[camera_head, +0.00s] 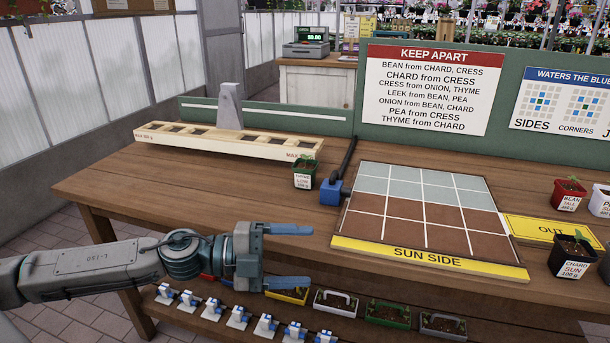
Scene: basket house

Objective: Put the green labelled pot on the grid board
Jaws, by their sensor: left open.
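The green labelled pot (304,175) stands upright on the table, with a small seedling in it and a white label on its front. It is left of the grid board (430,257), close to the right end of the wooden balance beam. The grid board is empty, with grey cells at the back, brown cells in front and a yellow "SUN SIDE" edge. My left gripper (308,256) is open and empty, its fingers pointing right, in front of and below the pot in the picture, near the table's front edge. My right gripper is out of view.
A blue block (331,191) with a dark handle stands between pot and board. A red bean pot (568,194), a dark chard pot (572,256) and a yellow "OUT" strip (545,230) are at the right. The beam (230,142) lies at the left. Small trays sit on a lower shelf.

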